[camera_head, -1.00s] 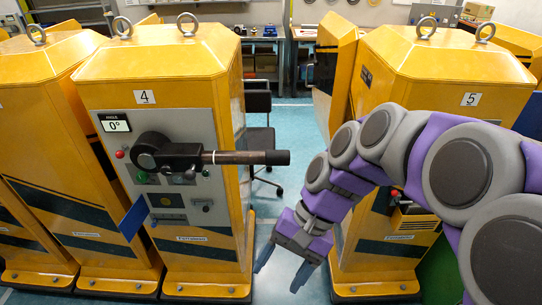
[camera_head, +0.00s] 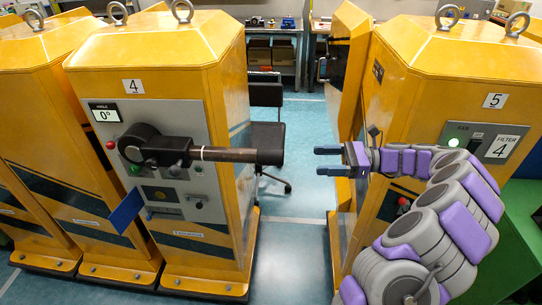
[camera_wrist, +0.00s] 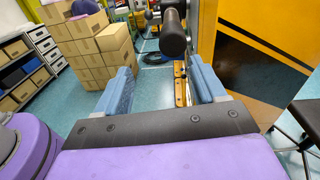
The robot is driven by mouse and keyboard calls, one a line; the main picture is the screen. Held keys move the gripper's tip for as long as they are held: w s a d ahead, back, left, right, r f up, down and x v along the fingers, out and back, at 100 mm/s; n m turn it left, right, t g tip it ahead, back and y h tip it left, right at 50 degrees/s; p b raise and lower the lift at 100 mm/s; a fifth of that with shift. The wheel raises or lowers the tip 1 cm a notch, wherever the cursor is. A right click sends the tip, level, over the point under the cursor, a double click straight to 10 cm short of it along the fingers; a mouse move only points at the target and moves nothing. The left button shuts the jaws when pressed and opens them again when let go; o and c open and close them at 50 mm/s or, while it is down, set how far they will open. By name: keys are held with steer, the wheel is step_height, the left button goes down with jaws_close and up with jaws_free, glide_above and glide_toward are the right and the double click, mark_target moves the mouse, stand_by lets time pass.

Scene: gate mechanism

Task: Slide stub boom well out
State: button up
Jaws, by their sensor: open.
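The stub boom (camera_head: 228,154) is a dark bar with a black end, sticking out to the right from a black pivot head (camera_head: 150,148) on the grey panel of yellow cabinet 4 (camera_head: 150,60). A pale ring marks the bar near its sleeve. The display (camera_head: 104,112) on the panel reads 0°. My gripper (camera_head: 320,161) is open and empty, to the right of the boom's end with a gap between them. In the wrist view the boom's round end (camera_wrist: 174,38) shows ahead, above and between the open blue fingers (camera_wrist: 160,88).
Yellow cabinet 5 (camera_head: 440,60), with a panel marked FILTER 4 (camera_head: 485,143), stands at right behind my arm. A black chair (camera_head: 266,135) stands behind the gap between the cabinets. The wrist view shows stacked cardboard boxes (camera_wrist: 90,45) at left.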

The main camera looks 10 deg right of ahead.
mark_target(270, 157)
steer(key=shift+m+t, duration=0.5)
steer(key=shift+m, duration=0.1)
steer(key=b+x, duration=0.1)
steer(key=x, duration=0.4)
steer(key=w+b+x, duration=0.1)
steer(key=b+x, duration=0.1)
steer(key=x, duration=0.3)
steer(key=f+b+x, duration=0.1)
steer(key=x, duration=0.4)
steer(key=shift+w+f+b, duration=0.1)
steer(key=shift+w+b, duration=0.2)
steer(key=shift+d, duration=0.1)
steer(key=shift+c, duration=0.8)
jaws_close()
